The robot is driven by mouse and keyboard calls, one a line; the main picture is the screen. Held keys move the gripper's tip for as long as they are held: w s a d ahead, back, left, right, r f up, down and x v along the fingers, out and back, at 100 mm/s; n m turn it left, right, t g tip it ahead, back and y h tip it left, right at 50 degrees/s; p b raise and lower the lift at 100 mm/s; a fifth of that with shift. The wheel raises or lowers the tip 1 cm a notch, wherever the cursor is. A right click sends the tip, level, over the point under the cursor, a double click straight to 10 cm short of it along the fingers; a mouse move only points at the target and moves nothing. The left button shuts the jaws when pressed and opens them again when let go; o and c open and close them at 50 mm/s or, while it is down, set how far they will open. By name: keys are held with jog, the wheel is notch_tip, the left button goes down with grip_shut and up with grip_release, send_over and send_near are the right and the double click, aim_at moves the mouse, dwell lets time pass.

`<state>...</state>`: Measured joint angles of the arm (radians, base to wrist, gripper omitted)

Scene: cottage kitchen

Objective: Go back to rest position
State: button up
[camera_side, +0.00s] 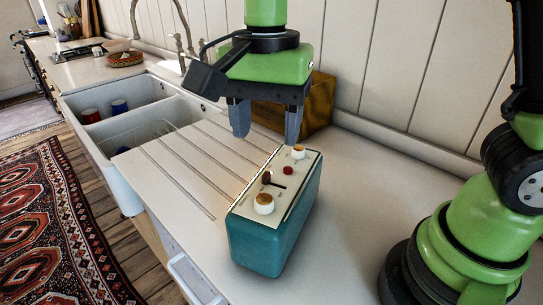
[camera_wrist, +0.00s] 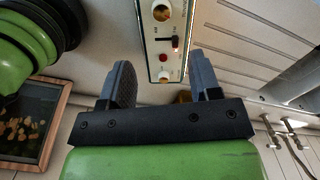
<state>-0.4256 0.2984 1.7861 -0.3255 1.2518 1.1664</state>
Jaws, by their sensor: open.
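My gripper (camera_side: 266,122) is open and empty, pointing down above the counter, behind and above the teal control box. In the wrist view my gripper's two fingers (camera_wrist: 160,85) are spread wide with nothing between them. The teal control box (camera_side: 268,240) stands on the counter with a cream top that carries two knobs, a small red button and a slider with a dark handle. In the wrist view the control box (camera_wrist: 163,62) shows its panel beyond the fingertips, partly cut off at the top edge. The fingers appear apart from it.
A brown wooden box (camera_side: 318,105) stands against the wall behind my gripper. A white double sink (camera_side: 140,118) with red and blue cups is at the left, with a faucet (camera_side: 180,40) behind it. The counter (camera_side: 345,190) right of the control box is clear.

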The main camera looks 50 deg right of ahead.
jog(key=s+d+r+n+t+y, duration=0.1)
jog(key=s+d+r+n+t, duration=0.2)
jog(key=s+d+n, duration=0.1)
jog(key=s+d+r+n+t, duration=0.3)
jog(key=s+d+n+t, duration=0.1)
jog(key=s, duration=0.3)
jog(key=shift+s+d+r+n+y, duration=0.3)
jog(key=shift+d+y, duration=0.1)
jog(key=shift+d, duration=0.3)
jog(key=shift+c, duration=0.4)
dwell(0.4)
